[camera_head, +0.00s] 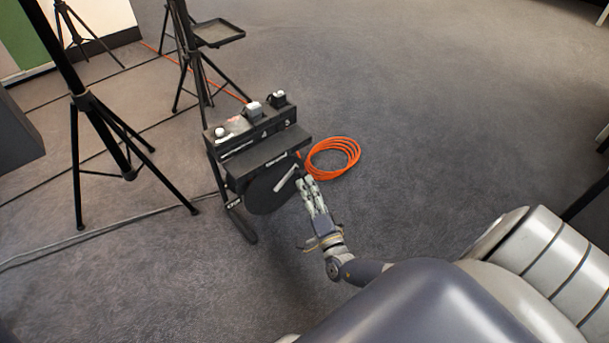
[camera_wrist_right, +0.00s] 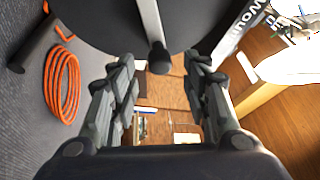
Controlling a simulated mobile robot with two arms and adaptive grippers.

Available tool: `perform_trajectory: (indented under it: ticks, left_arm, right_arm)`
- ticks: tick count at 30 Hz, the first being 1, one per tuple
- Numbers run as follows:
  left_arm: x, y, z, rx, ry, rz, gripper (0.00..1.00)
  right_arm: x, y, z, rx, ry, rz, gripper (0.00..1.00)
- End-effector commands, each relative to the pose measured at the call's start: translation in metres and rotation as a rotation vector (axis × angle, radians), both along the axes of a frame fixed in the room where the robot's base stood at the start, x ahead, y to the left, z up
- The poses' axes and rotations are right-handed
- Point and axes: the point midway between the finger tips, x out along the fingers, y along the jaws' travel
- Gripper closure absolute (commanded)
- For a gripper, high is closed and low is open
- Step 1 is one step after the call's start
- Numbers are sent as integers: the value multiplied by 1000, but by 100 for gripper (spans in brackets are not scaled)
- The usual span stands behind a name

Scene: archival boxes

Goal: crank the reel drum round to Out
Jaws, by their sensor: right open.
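The black reel drum (camera_head: 262,195) hangs on the side of a dark stand-mounted unit (camera_head: 262,150) in the head view. Its pale crank arm (camera_head: 286,179) slants across the drum face. In the right wrist view the drum (camera_wrist_right: 100,18) fills the top, and the crank arm (camera_wrist_right: 148,20) comes down to a dark round knob (camera_wrist_right: 159,57). My right gripper (camera_head: 306,182) is open at the drum's right side. In the wrist view its fingertips (camera_wrist_right: 160,64) stand on either side of the knob, with gaps visible. No Out mark is readable. My left gripper is not in view.
A coiled orange cable (camera_head: 332,158) lies on the grey floor just right of the unit. Black tripod stands (camera_head: 100,130) are at the left, one with a small tray (camera_head: 217,33). Thin cables cross the floor at left. The floor beyond the coil is clear.

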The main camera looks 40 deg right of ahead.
Motion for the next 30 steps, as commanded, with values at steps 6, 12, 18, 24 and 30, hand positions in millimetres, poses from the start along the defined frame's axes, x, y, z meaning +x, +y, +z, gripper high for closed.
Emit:
perform_trajectory:
  ticks: [6,12,18,24,30]
  left_arm:
    - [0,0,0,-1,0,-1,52]
    - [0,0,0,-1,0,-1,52]
    - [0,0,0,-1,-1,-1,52]
    - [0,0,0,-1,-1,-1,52]
    - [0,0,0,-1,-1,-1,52]
  right_arm:
    - [-42,12,-8,0,1,1,56]
    - [-61,17,-11,0,-1,1,56]
    - [-64,18,-11,-1,-2,1,56]
    - [-64,18,-12,-1,-2,1,56]
    - [-64,18,-12,1,-1,1,56]
